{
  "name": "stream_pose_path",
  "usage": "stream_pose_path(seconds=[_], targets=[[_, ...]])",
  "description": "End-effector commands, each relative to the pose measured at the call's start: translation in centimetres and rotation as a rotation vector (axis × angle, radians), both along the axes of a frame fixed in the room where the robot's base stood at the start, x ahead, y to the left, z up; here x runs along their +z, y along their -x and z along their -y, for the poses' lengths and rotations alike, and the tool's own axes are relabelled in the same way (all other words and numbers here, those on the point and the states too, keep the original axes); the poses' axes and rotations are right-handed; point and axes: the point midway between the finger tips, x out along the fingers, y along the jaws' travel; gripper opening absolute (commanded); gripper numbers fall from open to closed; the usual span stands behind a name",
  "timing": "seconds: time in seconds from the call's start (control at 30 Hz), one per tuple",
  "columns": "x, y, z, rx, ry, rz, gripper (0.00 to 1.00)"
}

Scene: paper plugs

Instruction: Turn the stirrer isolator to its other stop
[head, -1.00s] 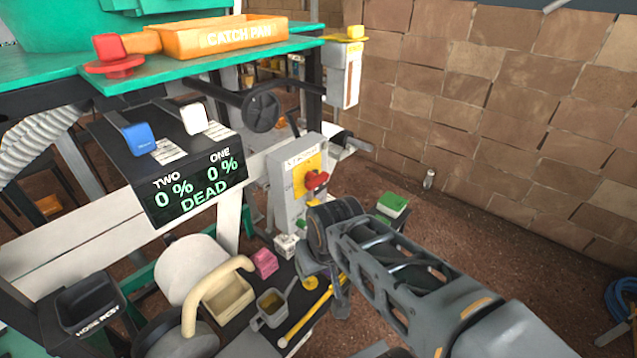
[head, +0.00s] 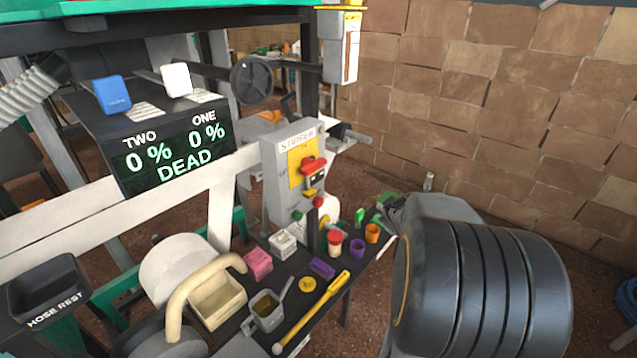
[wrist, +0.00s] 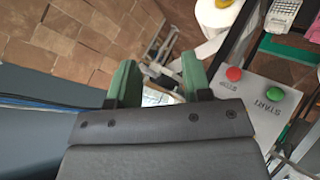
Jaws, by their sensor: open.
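The stirrer isolator is a red knob (head: 313,165) on a yellow plate (head: 297,172), on the front of an upright grey box (head: 280,185) marked STIRRER in the head view. The knob's exact setting is too small to read. A green button and a red button sit low on that box. In the wrist view, a grey panel (wrist: 262,118) with a red and a green button shows at the right; the red knob is not in that view. My gripper (wrist: 158,78) has two green fingers, open with nothing between them. It is apart from the knob.
A black shelf (head: 335,300) below the box holds several cups and blocks, a yellow-handled tool (head: 318,305) and a cream tub (head: 215,305). A handwheel (head: 257,80) is above left of the box. A display (head: 180,150) reads DEAD. A stone wall (head: 480,100) stands right.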

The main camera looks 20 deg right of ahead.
Motion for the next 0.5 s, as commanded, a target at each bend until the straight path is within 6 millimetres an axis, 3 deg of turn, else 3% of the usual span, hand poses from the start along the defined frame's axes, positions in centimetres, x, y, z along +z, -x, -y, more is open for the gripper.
stream_pose_path(seconds=[0.03, 0.17, 0.27, 0.4, 0.5], targets=[[-0.9, -1.0, 1.8, 0.090, 0.086, 0.035, 0.45], [0.1, -4.0, 2.9, 0.398, 0.305, 0.145, 0.45], [1.3, -5.8, 1.6, 0.640, 0.446, 0.237, 0.45], [3.7, -7.1, -2.4, 0.950, 0.604, 0.380, 0.45], [5.3, -7.1, -5.1, 1.114, 0.687, 0.475, 0.45]])
